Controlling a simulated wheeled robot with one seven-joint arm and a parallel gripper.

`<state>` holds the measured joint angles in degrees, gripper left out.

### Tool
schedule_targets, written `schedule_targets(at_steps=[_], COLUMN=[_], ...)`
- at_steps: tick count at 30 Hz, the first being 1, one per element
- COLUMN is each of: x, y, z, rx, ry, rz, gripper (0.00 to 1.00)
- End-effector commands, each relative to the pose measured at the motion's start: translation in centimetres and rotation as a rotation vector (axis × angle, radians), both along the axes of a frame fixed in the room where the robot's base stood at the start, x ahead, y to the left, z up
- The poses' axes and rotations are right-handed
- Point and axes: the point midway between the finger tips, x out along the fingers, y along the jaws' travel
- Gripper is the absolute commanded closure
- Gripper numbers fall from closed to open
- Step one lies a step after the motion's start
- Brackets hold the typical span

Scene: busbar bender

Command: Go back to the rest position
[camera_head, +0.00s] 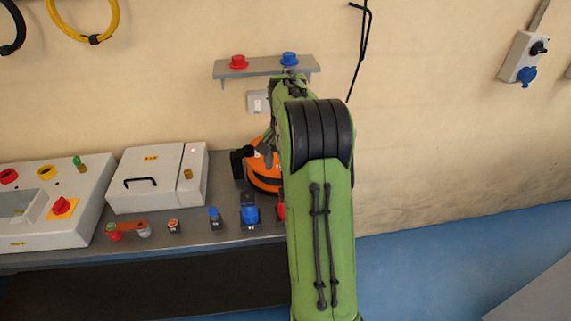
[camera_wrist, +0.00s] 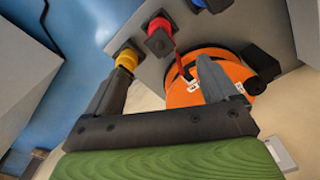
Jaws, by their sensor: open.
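A shelf (camera_head: 300,68) on the wall holds a red knob (camera_head: 238,62) and a blue one (camera_head: 289,59). A white box (camera_head: 150,190) and a control panel (camera_head: 50,220) stand at left. Blue (camera_head: 250,214), red (camera_wrist: 160,40) and yellow (camera_wrist: 127,60) parts line the bench.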

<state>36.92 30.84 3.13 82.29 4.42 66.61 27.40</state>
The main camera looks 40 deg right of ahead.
Motion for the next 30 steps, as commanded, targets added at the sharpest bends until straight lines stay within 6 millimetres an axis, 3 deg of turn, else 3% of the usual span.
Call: schedule_targets(at_steps=[11, 14, 16, 21, 25, 30], x=[0.0, -0.5, -1.7, -7.1, -12.8, -18.5], y=[0.8, 4.3, 8.0, 16.7, 21.9, 25.3], z=[0.8, 3.6, 6.1, 10.2, 10.7, 9.0], rx=[-0.009, -0.041, -0.074, -0.156, -0.213, -0.265], ry=[-0.010, -0.046, -0.087, -0.199, -0.297, -0.402], rz=[0.026, 0.137, 0.257, 0.576, 0.822, 1.057], gripper=[0.13, 0.13, 0.13, 0.13, 0.13, 0.13])
